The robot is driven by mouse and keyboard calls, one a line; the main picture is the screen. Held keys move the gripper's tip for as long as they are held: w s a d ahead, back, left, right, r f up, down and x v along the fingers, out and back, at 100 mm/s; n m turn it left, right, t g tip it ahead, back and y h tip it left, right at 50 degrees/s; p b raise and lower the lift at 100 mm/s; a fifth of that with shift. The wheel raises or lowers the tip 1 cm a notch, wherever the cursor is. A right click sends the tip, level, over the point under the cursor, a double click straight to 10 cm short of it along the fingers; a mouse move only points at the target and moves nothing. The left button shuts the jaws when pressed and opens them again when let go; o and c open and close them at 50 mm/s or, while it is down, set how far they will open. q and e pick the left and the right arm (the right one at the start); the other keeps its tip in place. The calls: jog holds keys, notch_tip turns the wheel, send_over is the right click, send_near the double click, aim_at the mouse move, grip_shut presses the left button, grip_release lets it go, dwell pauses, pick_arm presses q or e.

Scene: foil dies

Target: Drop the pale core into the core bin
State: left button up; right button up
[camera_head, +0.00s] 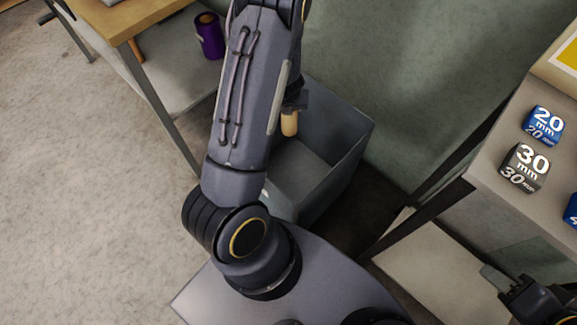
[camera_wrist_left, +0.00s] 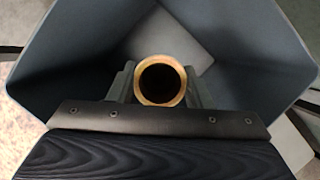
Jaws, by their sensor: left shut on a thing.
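The pale core (camera_head: 289,123) is a tan hollow tube, partly hidden behind my left arm in the head view. My left gripper (camera_head: 294,103) is shut on it and holds it hanging in the mouth of the grey-blue core bin (camera_head: 342,163). In the left wrist view the core's round end (camera_wrist_left: 140,82) shows between the fingers, with the bin's walls (camera_wrist_left: 75,45) around it. The core is apart from the walls; its height above the floor of the bin is unclear. My right gripper (camera_head: 497,279) is at the lower right, its jaw gap not clear.
A wooden-topped table (camera_head: 118,18) with a lower shelf stands at the upper left, with a purple roll (camera_head: 209,37) on the shelf. A table (camera_head: 490,165) at the right bears dark and blue marked blocks (camera_head: 526,167). The floor at the left is clear.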

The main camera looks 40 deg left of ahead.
pick_arm(q)
jog(key=o, duration=1.3)
jog(key=shift+r, duration=0.1)
jog(key=p+v, duration=0.4)
jog(key=v, duration=0.3)
jog(key=shift+s+d+r, duration=0.1)
jog(key=shift+s+r, duration=0.05)
jog(key=shift+r, duration=0.15)
